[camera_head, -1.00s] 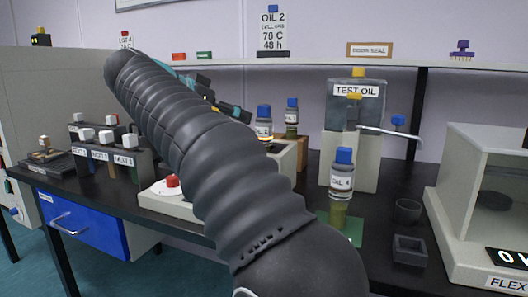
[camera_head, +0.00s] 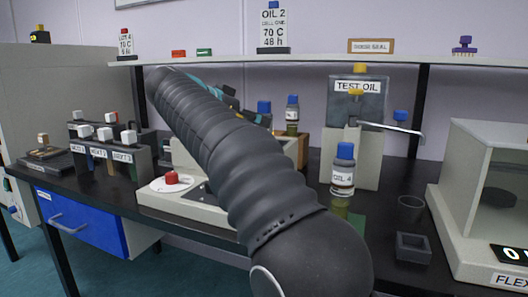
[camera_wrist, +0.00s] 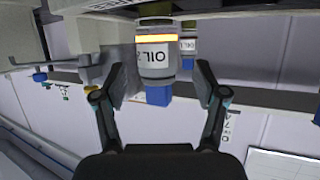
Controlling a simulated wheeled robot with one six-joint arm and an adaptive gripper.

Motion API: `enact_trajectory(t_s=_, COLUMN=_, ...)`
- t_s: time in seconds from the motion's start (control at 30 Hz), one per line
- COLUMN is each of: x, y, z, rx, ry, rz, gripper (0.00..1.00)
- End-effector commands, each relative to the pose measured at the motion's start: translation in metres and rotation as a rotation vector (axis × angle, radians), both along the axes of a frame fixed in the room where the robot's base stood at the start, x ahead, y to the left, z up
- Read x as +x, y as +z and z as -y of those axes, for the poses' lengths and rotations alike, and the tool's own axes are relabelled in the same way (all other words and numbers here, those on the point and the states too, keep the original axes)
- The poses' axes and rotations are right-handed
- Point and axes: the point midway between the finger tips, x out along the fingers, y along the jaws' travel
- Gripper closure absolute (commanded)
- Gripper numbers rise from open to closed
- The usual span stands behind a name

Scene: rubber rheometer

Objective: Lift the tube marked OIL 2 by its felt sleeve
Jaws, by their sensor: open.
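In the wrist view, which is upside down, a tube (camera_wrist: 155,62) with a blue cap, a white label reading OIL and an orange band stands between the fingers. Its digit is not clear. My gripper (camera_wrist: 161,78) is open, a finger on each side with gaps to the tube.
The OIL 4 tube (camera_head: 343,168) stands over a green mat at right, before the TEST OIL tank (camera_head: 356,100). A small grey square tray (camera_head: 412,248) and a cup lie nearby. A labelled rack (camera_head: 105,158) and a red-button device (camera_head: 171,179) stand left. A shelf runs behind.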

Motion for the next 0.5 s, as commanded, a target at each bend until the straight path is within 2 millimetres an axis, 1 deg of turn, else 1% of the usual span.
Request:
enact_trajectory(t_s=0.13, x=0.012, y=-0.01, z=0.015, rx=0.0, ry=-0.003, rz=-0.002, gripper=0.29)
enact_trajectory(t_s=0.27, x=0.023, y=-0.016, z=0.026, rx=0.001, ry=-0.002, rz=-0.001, gripper=0.29)
enact_trajectory(t_s=0.33, x=0.026, y=-0.018, z=0.028, rx=0.001, ry=-0.001, rz=0.0, gripper=0.29)
enact_trajectory(t_s=0.5, x=0.027, y=-0.018, z=0.028, rx=0.001, ry=0.0, rz=0.0, gripper=0.29)
